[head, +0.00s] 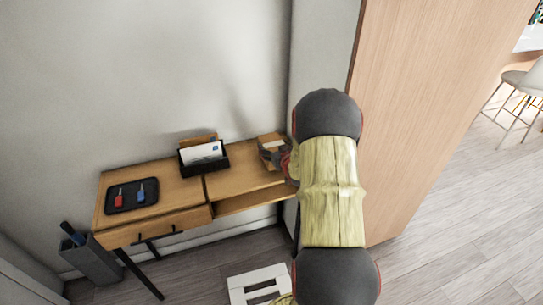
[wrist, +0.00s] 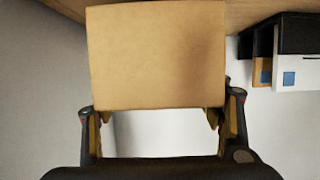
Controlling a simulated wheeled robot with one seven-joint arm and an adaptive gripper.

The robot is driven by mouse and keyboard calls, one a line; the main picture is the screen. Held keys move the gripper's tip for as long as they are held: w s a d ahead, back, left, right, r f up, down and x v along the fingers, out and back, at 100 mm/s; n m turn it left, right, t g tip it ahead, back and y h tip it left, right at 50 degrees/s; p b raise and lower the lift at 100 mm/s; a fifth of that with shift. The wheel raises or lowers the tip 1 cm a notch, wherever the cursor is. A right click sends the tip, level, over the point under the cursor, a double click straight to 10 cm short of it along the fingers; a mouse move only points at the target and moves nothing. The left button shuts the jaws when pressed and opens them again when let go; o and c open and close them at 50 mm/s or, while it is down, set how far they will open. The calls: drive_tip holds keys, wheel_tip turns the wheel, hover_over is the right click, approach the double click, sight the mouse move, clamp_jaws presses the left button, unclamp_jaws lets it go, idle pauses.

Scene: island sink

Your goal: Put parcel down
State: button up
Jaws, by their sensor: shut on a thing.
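The parcel (wrist: 157,55) is a plain tan cardboard box that fills the upper middle of the wrist view. My gripper (wrist: 158,118) is shut on its near end, with one finger at each side. In the head view the parcel (head: 269,143) shows small at the right end of the wooden desk (head: 160,188), partly hidden by my gripper (head: 284,162) and arm. I cannot tell whether it touches the desk top.
A black letter holder (head: 204,157) with envelopes stands left of the parcel; it also shows in the wrist view (wrist: 285,35). A dark tray (head: 132,196) with red and blue key tags lies further left. A wooden panel (head: 430,110) rises right of my arm.

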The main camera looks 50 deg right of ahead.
drive_tip(key=shift+f+b, duration=0.55)
drive_tip(key=shift+f, duration=1.1)
drive_tip(key=shift+f, duration=0.2)
drive_tip(key=o, duration=1.2)
drive_tip(key=shift+o, duration=0.8)
drive_tip(key=shift+r, duration=0.1)
